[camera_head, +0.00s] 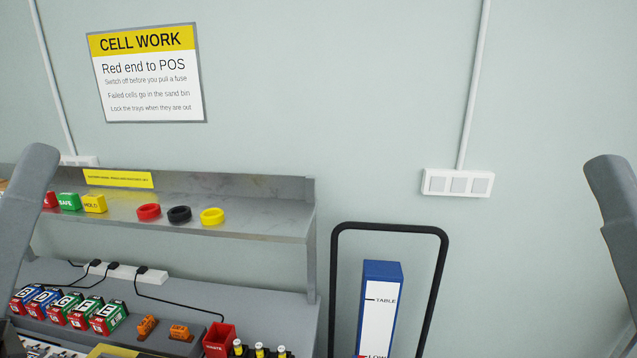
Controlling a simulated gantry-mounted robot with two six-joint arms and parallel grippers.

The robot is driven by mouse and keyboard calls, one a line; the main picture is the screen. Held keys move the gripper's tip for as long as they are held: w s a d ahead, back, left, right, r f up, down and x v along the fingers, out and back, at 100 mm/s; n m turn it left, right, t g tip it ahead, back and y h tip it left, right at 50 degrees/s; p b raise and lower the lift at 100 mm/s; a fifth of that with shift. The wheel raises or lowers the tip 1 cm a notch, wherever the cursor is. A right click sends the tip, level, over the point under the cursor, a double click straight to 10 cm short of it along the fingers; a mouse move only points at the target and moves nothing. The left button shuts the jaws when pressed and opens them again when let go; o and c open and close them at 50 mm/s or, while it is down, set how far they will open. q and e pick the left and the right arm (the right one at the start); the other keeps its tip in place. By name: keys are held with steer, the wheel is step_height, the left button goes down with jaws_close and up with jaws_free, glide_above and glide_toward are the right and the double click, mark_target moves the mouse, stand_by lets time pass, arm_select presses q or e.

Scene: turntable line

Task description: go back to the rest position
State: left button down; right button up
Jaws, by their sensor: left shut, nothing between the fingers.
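My left arm comes down along the left edge as a grey link. A dark part of my left gripper (8,340) shows at the lower left corner, shut and empty, low by the grey bench (215,277). Its fingertips are mostly cut off by the frame edge. My right arm shows only as a grey link at the right edge; its gripper is out of view.
The bench holds labelled battery blocks (73,309), orange parts (147,326) and a red bin (219,340). A grey shelf (255,217) above carries coloured blocks and rings. A blue-and-white post (380,310) stands inside a black frame (440,270). Free wall space lies right.

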arm_select(q)
step_height(320, 180, up, 33)
steer(key=s+m+h+p, duration=0.1)
steer(key=m+p, duration=0.5)
steer(key=p, duration=2.6)
steer(key=shift+s+d+f+m+p, duration=0.2)
steer(key=shift+m+p, duration=0.1)
steer(key=shift+m, duration=0.1)
steer(key=shift+a+y, duration=0.1)
steer(key=shift+y, duration=0.2)
